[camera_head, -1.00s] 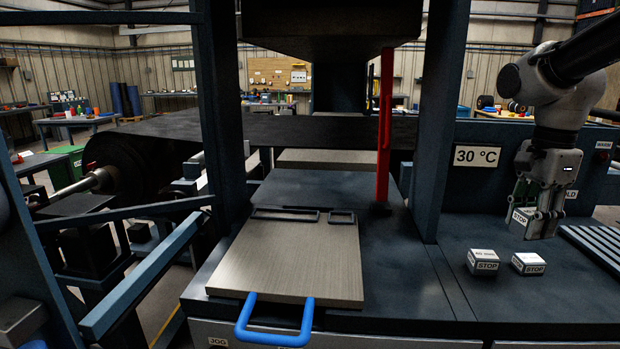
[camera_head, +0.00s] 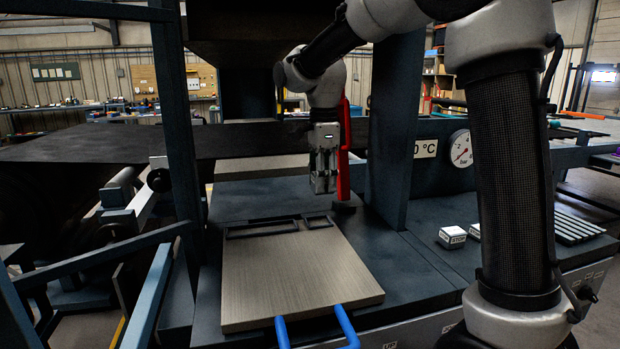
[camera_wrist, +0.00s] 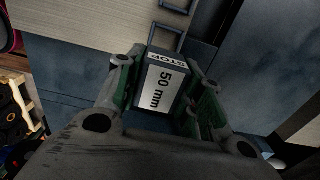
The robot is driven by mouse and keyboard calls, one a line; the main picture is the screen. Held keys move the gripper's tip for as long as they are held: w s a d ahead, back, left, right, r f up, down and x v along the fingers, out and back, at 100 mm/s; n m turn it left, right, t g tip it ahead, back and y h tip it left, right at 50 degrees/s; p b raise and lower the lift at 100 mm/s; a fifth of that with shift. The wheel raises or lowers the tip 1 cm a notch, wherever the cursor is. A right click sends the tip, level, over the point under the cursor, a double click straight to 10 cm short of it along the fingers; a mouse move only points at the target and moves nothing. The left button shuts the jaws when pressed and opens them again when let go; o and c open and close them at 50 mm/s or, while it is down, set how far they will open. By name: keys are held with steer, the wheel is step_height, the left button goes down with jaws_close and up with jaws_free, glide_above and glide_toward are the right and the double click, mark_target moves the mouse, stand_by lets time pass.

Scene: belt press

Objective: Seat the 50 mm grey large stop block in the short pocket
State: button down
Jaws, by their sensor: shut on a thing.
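My gripper (camera_head: 323,186) is above the far right part of the press bed, beside the red upright bar. In the wrist view its fingers are shut on the grey stop block (camera_wrist: 163,86), which shows "STOP" and "50 mm" labels. In the head view the block is hard to make out between the fingers. The short pocket (camera_head: 318,221) is a small dark frame at the far right edge of the metal plate (camera_head: 300,280). The block is apart from it, held higher. The wrist view shows a dark frame (camera_wrist: 167,38) just beyond the block.
A longer dark frame (camera_head: 262,228) lies left of the short pocket. The red bar (camera_head: 344,155) stands close to my gripper's right side. Two other stop blocks (camera_head: 452,237) (camera_head: 474,231) sit on the right bench near a slotted rack (camera_head: 568,228). Blue handles (camera_head: 347,325) stick out in front.

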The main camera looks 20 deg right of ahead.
steer(key=shift+w+a, duration=0.25)
steer(key=shift+a, duration=0.25)
steer(key=shift+f, duration=3.35)
steer(key=shift+f, duration=0.75)
steer(key=c, duration=0.9)
jaws_free()
steer(key=shift+o, duration=0.2)
